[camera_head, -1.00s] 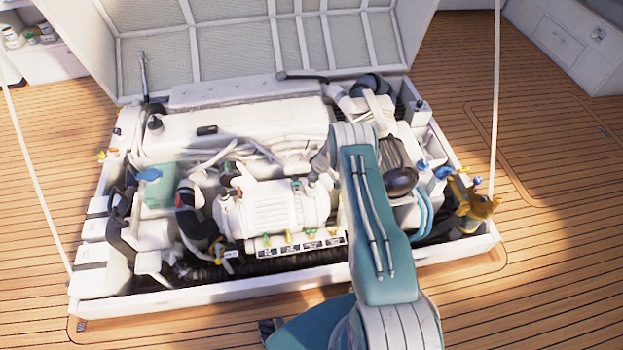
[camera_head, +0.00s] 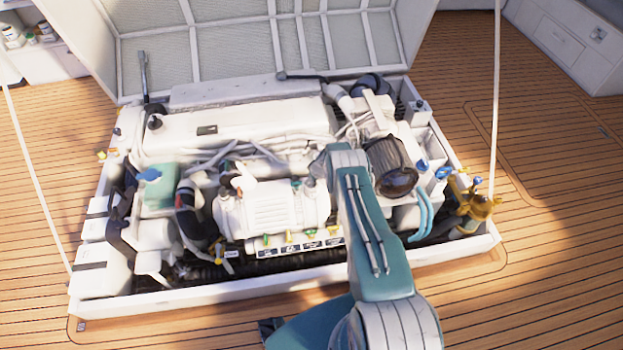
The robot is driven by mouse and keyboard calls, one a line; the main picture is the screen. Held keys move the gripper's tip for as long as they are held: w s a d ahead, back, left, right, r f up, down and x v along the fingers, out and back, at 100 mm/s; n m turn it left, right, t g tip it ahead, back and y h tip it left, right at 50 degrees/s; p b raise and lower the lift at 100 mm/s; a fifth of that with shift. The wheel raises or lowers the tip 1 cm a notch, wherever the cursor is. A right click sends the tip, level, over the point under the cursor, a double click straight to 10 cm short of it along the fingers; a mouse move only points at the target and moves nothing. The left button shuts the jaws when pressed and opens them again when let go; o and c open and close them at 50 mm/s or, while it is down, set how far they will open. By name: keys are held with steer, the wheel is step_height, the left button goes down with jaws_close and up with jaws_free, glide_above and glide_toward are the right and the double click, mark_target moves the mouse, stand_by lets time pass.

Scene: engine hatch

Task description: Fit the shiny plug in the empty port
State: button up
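I cannot pick out the shiny plug or the empty port for sure at this size. A row of small coloured fittings (camera_head: 290,238), green, yellow and orange, sits above a labelled strip (camera_head: 300,248) at the front of the engine. The white ribbed engine unit (camera_head: 270,208) is just behind it. My teal arm rises from the bottom and its elbow lies over the engine's right half. My gripper does not show, and the arm covers the right end of the strip.
The engine sits in a white-rimmed hatch (camera_head: 200,297) with its lid (camera_head: 250,45) raised. Brass fittings (camera_head: 478,207) with coloured handles stand at the right corner. Hoses and a dark ribbed cylinder (camera_head: 392,165) crowd the bay. Wooden deck (camera_head: 545,240) is clear at right.

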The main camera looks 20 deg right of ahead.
steer(key=shift+o, duration=0.9)
